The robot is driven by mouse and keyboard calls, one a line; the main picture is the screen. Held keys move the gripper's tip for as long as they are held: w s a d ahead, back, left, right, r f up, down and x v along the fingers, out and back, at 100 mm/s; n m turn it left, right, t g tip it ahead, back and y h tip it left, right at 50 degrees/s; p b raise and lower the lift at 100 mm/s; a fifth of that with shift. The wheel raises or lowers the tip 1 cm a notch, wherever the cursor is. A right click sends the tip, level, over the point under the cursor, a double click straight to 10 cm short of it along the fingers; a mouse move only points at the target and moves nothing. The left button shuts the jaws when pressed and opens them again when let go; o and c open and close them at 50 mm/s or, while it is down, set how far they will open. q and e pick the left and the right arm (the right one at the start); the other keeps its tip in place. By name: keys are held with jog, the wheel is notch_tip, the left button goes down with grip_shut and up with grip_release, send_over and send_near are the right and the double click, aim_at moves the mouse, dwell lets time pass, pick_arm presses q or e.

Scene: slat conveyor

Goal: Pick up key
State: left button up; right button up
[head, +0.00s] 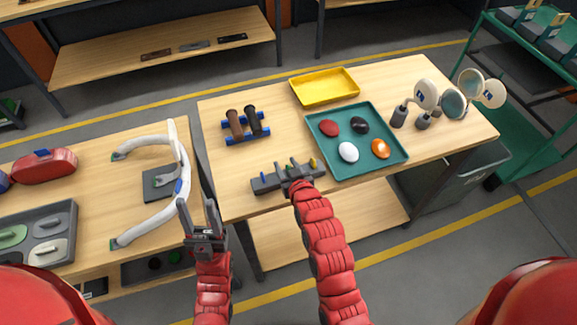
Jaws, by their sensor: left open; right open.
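A dark grey rack (267,184) lies at the front edge of the middle wooden table. A small blue piece (262,176) and a small yellow piece (312,162) stand up from it. They may be keys, but they are too small to tell. My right gripper (298,164) is open over the rack, between the blue and yellow pieces, and hides part of it. I cannot tell if it touches anything. My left gripper (197,213) is open and empty, with fingers pointing up the picture, near the gap between the two tables.
A teal tray (335,171) with several oval pieces lies right of the rack. A yellow tray (325,99), dark rollers on a blue stand (246,137) and round-headed pieces (426,94) share the table. A white curved frame (188,160) stands on the left table.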

jog(key=shift+w+a+f, duration=0.1)
jog(key=shift+w+a, duration=0.05)
jog(key=shift+w, duration=0.25)
grip_shut()
dwell(0.4)
